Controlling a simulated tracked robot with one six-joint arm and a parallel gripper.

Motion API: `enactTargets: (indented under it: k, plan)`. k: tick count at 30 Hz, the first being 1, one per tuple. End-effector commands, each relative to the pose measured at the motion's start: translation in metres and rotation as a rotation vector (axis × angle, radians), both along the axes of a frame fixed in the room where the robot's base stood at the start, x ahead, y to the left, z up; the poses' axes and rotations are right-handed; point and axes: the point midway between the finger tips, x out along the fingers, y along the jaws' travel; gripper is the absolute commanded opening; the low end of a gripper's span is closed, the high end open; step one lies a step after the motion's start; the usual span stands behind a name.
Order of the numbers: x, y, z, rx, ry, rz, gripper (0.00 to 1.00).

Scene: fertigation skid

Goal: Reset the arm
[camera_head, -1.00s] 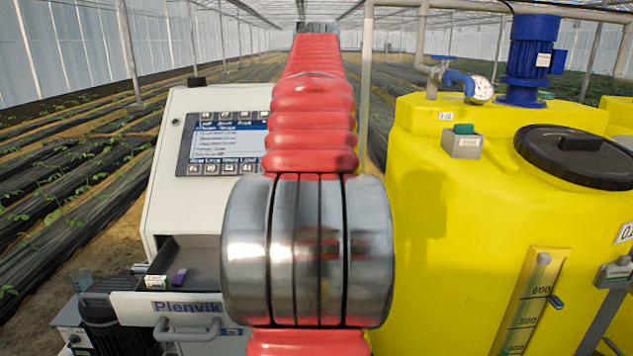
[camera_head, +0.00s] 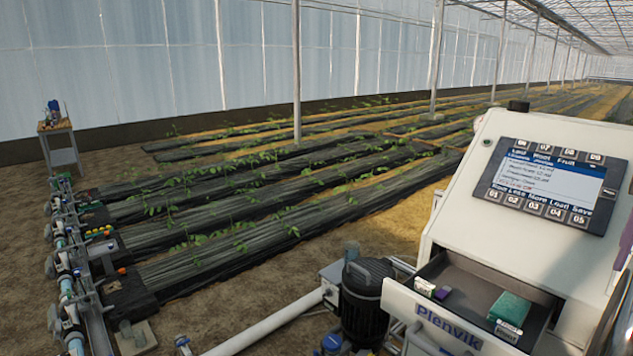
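My arm and my gripper are not visible in the head view now, so I cannot see the arm's pose or what the gripper holds. The white control cabinet (camera_head: 478,232) stands at the right with its lit screen (camera_head: 552,181) and numbered buttons. Its drawer (camera_head: 440,318), marked Plenvik, is pulled open. In the drawer lie a small white block (camera_head: 424,287), a purple piece (camera_head: 443,293) and a green block (camera_head: 509,309) with a white label.
A dark pump (camera_head: 363,300) stands left of the drawer, with a white pipe (camera_head: 265,326) on the ground. A valve line (camera_head: 66,255) runs along the left. Plant rows (camera_head: 220,205) fill the middle.

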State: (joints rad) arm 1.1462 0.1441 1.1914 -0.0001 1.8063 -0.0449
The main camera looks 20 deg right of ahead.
Motion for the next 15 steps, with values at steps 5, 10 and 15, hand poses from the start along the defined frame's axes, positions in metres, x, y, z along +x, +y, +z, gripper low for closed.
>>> enactTargets:
  k: [5,10,15]
  plan:
    - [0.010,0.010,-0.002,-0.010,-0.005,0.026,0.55]
    - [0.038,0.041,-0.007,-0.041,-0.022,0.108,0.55]
    - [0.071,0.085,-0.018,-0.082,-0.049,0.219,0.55]
